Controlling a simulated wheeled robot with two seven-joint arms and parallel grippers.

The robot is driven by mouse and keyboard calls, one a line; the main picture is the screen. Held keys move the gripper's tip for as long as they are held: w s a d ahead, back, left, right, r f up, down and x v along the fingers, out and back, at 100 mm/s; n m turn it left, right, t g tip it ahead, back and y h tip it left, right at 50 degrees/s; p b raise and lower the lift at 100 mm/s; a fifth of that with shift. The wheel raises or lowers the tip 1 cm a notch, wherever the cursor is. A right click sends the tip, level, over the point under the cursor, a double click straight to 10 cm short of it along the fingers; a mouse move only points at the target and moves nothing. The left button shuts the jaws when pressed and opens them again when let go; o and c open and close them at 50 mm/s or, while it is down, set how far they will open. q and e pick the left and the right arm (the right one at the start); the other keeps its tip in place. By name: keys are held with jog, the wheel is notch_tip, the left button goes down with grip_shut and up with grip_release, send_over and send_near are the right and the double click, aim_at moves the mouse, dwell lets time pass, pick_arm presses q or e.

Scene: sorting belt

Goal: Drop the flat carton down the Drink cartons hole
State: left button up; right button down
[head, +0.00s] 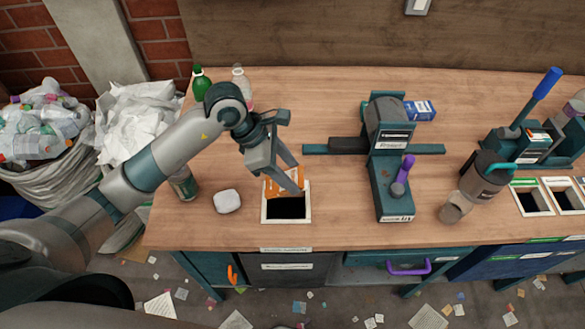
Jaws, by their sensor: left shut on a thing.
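The flat carton (280,190), orange with some white, is in the jaws of my left gripper (284,182), which is shut on it. My left arm reaches in from the left and the gripper points down. The carton is at the back edge of a square hole (287,208) with a pale frame and dark inside. The fingers hide part of the carton, and I cannot tell whether its lower edge is inside the hole. The label in front of this hole is too small to read. My right gripper is not in view.
A white lump (227,201) and a can (184,184) stand left of the hole. A green bottle (201,83) and a clear bottle (241,82) are behind my arm. A teal press (393,195) stands right.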

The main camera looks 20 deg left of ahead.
pick_arm(q)
jog(key=shift+w+f, duration=0.1)
jog(key=shift+f, duration=0.2)
notch_tip(320, 180, down, 7)
jog(key=b, duration=0.3)
jog(key=shift+b, duration=0.4)
jog(key=o, duration=1.2)
jog(key=shift+r, duration=0.1)
